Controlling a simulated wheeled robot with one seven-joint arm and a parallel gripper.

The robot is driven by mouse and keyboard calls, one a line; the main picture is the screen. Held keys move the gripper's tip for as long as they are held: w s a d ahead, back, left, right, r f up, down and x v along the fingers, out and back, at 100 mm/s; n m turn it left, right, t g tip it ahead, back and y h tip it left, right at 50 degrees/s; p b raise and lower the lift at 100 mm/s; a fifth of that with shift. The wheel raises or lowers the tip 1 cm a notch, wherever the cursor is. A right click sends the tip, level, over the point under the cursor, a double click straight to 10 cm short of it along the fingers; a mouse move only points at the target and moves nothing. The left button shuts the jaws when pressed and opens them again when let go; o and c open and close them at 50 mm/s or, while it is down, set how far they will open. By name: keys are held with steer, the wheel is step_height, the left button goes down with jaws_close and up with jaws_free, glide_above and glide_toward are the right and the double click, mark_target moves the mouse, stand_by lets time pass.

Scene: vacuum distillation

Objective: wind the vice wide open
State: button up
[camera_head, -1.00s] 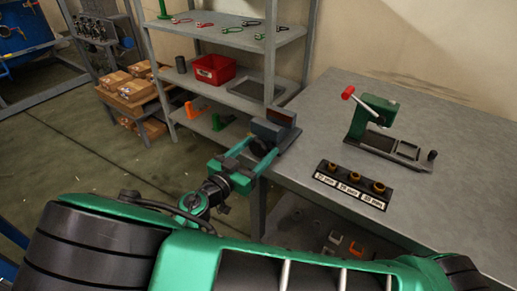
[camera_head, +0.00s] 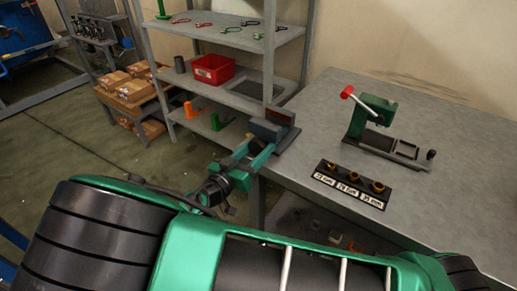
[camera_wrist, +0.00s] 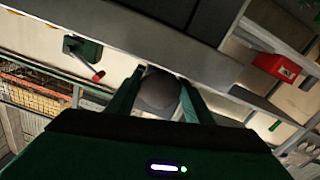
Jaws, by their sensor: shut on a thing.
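The vice (camera_head: 272,132), a grey block with a brown-faced jaw, is fixed at the near left corner of the grey workbench. My gripper (camera_head: 254,152) is at its near left side, beyond the bench edge. In the wrist view, my gripper (camera_wrist: 157,100) has its green fingers on either side of a rounded grey part of the vice (camera_wrist: 158,90), shut on what looks like its handle. The fingers hide much of the handle. How far apart the vice jaws stand is hard to tell.
A green press (camera_head: 371,122) with a red-knobbed lever stands on the workbench (camera_head: 460,125). A black holder (camera_head: 352,186) with brass rings and size labels lies before it. A shelf rack (camera_head: 225,80) with a red bin (camera_head: 213,69) stands behind the vice. Open floor lies left.

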steer(key=shift+n, duration=0.9)
steer(key=shift+r, duration=0.1)
steer(key=o, duration=1)
steer(key=shift+a, duration=0.1)
steer(key=shift+s, duration=0.1)
